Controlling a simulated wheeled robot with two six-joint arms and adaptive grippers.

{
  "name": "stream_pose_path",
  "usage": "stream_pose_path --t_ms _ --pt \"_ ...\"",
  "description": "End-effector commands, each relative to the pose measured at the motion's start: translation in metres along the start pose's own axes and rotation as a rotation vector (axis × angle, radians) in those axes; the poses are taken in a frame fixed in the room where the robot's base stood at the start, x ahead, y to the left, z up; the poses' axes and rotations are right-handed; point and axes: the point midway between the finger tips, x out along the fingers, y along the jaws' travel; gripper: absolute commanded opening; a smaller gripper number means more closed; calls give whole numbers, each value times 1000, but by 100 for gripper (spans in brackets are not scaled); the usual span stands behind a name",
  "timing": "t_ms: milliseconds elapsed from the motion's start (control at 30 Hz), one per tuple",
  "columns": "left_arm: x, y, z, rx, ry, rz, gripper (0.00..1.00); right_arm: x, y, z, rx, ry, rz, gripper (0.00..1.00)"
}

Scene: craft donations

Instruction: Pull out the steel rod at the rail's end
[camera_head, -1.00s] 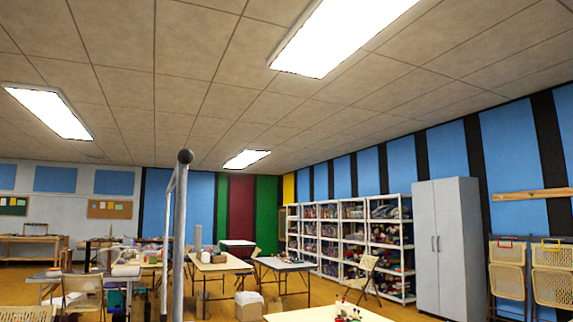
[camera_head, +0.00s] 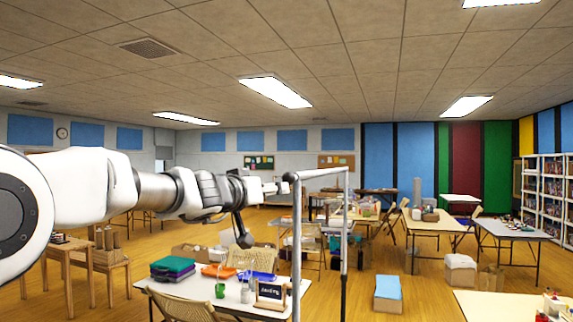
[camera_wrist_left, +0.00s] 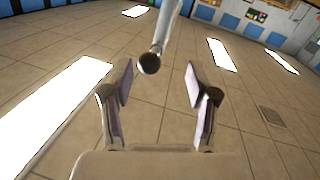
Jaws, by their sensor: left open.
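The steel rail (camera_head: 320,173) stands in the middle of the head view, its grey top bar running between two upright posts. A dark round knob (camera_head: 288,177) marks its near end. In the left wrist view a grey steel rod (camera_wrist_left: 160,30) comes down from the top edge and ends in a dark round tip (camera_wrist_left: 149,63). My left gripper (camera_head: 275,187) comes in from the left and is close to the knob. In the wrist view its fingers (camera_wrist_left: 158,85) are spread, with the dark tip in the gap near the fingertips. Contact cannot be told. My right gripper is out of view.
Below my left arm, a white table (camera_head: 225,297) holds folded cloth, a green cup and a small sign. More tables (camera_head: 435,222) and chairs stand behind the rail, with a blue-topped box (camera_head: 388,293) on the floor. White shelves (camera_head: 545,195) line the right.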

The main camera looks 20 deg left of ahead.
Motion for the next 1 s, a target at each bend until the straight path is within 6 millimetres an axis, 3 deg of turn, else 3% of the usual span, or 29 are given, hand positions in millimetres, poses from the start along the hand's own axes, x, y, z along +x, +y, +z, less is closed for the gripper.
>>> stream_pose_path --t_ms 33,100,500,833,1000 --pt "-3 5 -16 5 28 11 59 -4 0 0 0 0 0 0" --pt "-1 8 -26 8 44 18 59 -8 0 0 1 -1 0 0" --pt "65 8 -30 8 41 15 59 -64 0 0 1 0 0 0" --pt "73 7 -24 8 42 14 59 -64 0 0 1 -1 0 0" --pt "73 7 -24 8 42 14 0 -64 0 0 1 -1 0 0"
